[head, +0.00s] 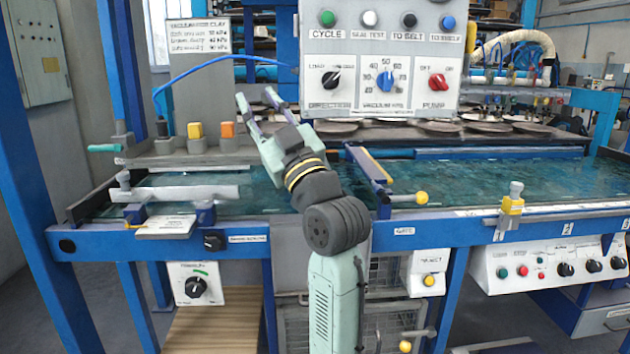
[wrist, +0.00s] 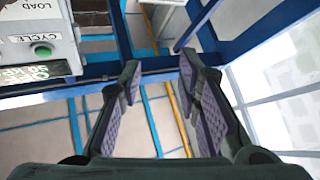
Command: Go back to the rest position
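My gripper (head: 258,97) is raised above the teal belt in the head view, at the end of my pale green arm. Its two fingers point up and to the left, spread apart with nothing between them. In the wrist view my gripper (wrist: 157,75) also shows open and empty, its padded fingers framing a gap with blue frame bars and the floor beyond. No object touches the fingers in either view.
A control panel (head: 380,60) with knobs hangs just right of my gripper. The teal belt (head: 470,180) lies below, with a yellow-topped bar (head: 372,165) across it. A blue post (head: 40,180) rises at far left.

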